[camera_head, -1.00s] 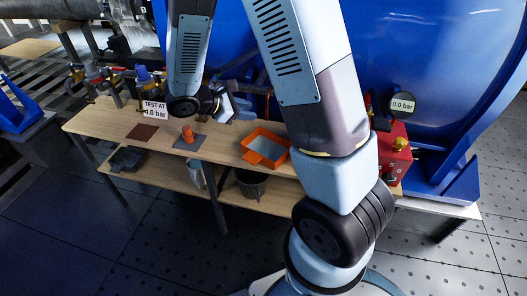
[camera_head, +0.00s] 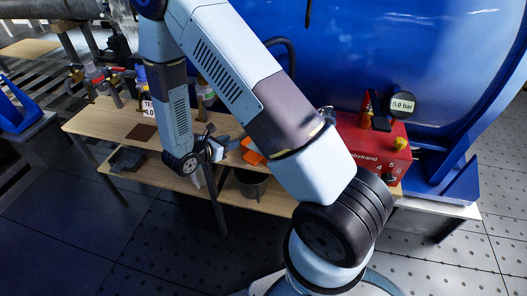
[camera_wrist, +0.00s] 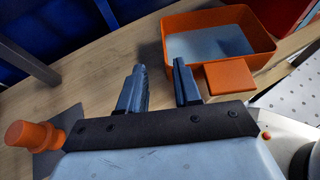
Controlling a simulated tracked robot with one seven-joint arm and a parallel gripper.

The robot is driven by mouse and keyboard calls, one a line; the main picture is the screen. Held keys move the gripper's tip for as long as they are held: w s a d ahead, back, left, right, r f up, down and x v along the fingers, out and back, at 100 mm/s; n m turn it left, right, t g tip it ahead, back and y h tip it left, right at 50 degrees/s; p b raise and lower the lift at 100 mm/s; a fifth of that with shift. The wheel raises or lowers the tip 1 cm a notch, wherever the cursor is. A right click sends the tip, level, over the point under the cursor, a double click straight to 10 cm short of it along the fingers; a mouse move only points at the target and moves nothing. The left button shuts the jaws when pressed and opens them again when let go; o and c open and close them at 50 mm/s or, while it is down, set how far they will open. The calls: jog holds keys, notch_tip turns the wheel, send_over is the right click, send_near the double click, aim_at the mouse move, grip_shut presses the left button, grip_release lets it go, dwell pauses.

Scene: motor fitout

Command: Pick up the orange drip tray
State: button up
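The orange drip tray (camera_wrist: 216,70) lies on the wooden bench in the wrist view, a shallow open box with a grey inner floor and a flat orange tab (camera_wrist: 230,77) on its near side. In the head view only a small part of the tray (camera_head: 252,152) shows; my arm hides the rest. My gripper (camera_wrist: 158,82) is open, with nothing between its two dark fingers. Its fingers point over the bench, just left of the tray and its tab. In the head view my gripper (camera_head: 230,144) is partly hidden at the bench's front side.
The wooden bench (camera_head: 110,118) has a lower shelf with a dark bucket (camera_head: 250,183). A red pump box (camera_head: 375,145) stands right of the tray. A blue tank (camera_head: 420,60) rises behind.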

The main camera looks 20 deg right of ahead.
jog(key=x, duration=1.1)
jog(key=shift+s+f, duration=0.1)
jog(key=shift+s, duration=0.15)
jog(key=shift+c, duration=0.5)
grip_shut()
